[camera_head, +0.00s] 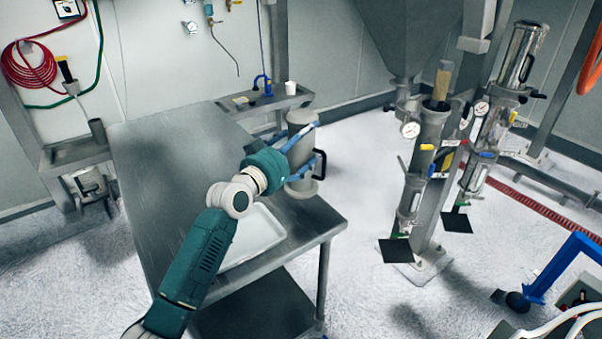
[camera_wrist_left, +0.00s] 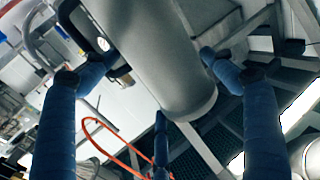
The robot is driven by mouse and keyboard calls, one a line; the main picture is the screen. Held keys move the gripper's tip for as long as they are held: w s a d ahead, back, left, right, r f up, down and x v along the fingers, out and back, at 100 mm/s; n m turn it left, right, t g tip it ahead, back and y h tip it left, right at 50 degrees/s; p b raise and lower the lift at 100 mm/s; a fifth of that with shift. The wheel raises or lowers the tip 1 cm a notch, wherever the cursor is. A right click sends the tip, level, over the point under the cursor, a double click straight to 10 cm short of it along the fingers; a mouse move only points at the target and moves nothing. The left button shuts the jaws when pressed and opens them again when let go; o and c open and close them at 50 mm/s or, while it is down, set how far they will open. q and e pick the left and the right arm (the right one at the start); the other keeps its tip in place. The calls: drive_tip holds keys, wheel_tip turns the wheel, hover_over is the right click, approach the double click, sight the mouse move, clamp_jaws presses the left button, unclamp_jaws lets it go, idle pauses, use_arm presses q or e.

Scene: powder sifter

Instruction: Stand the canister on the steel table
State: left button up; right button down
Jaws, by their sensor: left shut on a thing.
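The canister (camera_head: 299,150) is a grey metal cylinder with a black side handle and a flanged end. It looks close to upright in the head view, with a slight lean. My left gripper (camera_head: 317,143) is shut on its body, with blue fingers on either side. The left wrist view shows the canister (camera_wrist_left: 160,55) between the fingers, its rounded end free. The steel table (camera_head: 165,170) lies left of and below the canister. In the head view the canister's lower end overlaps the table's right edge; I cannot tell the gap. My right gripper is not seen.
A white tray (camera_head: 262,238) lies on the table's near part, behind my left arm. A narrow shelf with a white cup (camera_head: 290,88) stands behind the canister. Sifter columns (camera_head: 425,150) stand to the right. The table's far left is bare.

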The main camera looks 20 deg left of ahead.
use_arm(q)
wheel_tip(320, 180, down, 5)
drive_tip(key=shift+f, duration=0.1)
wheel_tip(320, 180, down, 4)
drive_tip(key=shift+f+b, duration=0.2)
drive_tip(key=shift+b, duration=0.5)
drive_tip(key=o, duration=1.7)
drive_tip(key=shift+f, duration=0.1)
drive_tip(key=shift+o, duration=0.2)
approach(299, 160)
drive_tip(key=shift+s+f+b, duration=0.15)
drive_tip(key=shift+s+f, duration=0.1)
drive_tip(key=shift+f, duration=0.5)
drive_tip(key=shift+s+f+b, duration=0.1)
drive_tip(key=shift+s+f, duration=0.1)
drive_tip(key=shift+f, duration=0.5)
drive_tip(key=shift+s+f+b, duration=0.15)
drive_tip(key=shift+s+f, duration=0.1)
drive_tip(key=shift+f, duration=0.5)
